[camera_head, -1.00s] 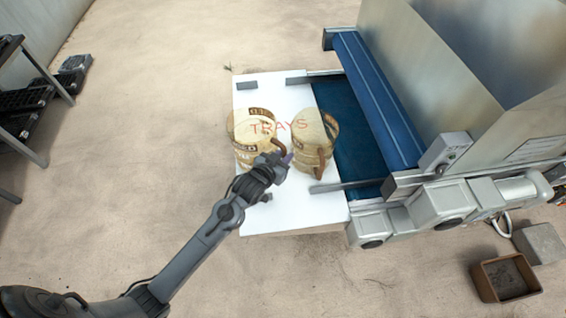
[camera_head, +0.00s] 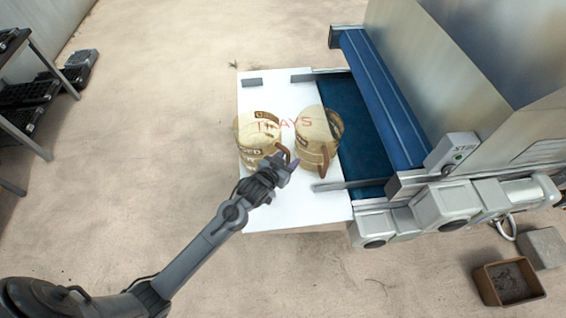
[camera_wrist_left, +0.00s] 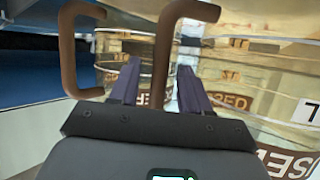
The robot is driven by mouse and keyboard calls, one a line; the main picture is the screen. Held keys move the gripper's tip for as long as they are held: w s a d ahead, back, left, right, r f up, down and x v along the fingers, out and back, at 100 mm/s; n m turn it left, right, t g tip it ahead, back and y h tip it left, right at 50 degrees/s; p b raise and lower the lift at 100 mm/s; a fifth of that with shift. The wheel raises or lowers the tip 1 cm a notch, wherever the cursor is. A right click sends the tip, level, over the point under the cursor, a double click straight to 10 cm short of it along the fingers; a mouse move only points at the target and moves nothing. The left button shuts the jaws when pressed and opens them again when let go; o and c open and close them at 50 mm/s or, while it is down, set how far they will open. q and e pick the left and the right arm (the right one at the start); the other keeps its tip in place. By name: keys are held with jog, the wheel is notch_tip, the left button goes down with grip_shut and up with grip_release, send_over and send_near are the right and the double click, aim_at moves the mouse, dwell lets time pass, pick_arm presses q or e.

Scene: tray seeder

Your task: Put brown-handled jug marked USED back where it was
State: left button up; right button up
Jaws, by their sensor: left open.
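Two cream jugs with brown handles stand side by side on a white board lettered TRAYS. The left jug (camera_head: 253,150) has dark marking bands; in the left wrist view this jug (camera_wrist_left: 255,65) reads USED. Its brown handle (camera_wrist_left: 163,50) lies between the spread fingers of my left gripper (camera_wrist_left: 158,90). In the head view my left gripper (camera_head: 290,163) is at that handle, in front of the gap between the jugs. The right jug (camera_head: 316,150) also has a brown handle (camera_head: 325,160), nearest the viewer. Its marking is too small to read. My right gripper is out of view.
The white board (camera_head: 290,212) is bare at its front. A seeder machine with a blue belt (camera_head: 365,140) adjoins it on the right, with a metal bar (camera_head: 345,185) at its front. A rack with black trays (camera_head: 30,95) stands far left.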

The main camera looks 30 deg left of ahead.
pick_arm(q)
jog(key=p+v, duration=0.1)
jog(key=v, duration=1.1)
jog(key=s+d+f+g, duration=0.2)
jog(key=s+g, duration=0.3)
jog(key=s, duration=0.5)
jog(key=s+d+f+m+g, duration=0.1)
jog(key=s+g, duration=0.3)
jog(key=s, duration=0.5)
jog(key=shift+s+d+f+m+g, duration=0.3)
jog(key=shift+s+d+f+g, duration=0.1)
jog(key=shift+d, duration=0.3)
jog(key=shift+r+p, duration=0.1)
jog(key=shift+p, duration=0.2)
notch_tip(320, 180, up, 27)
jog(key=p, duration=2.7)
jog(key=shift+r, duration=0.15)
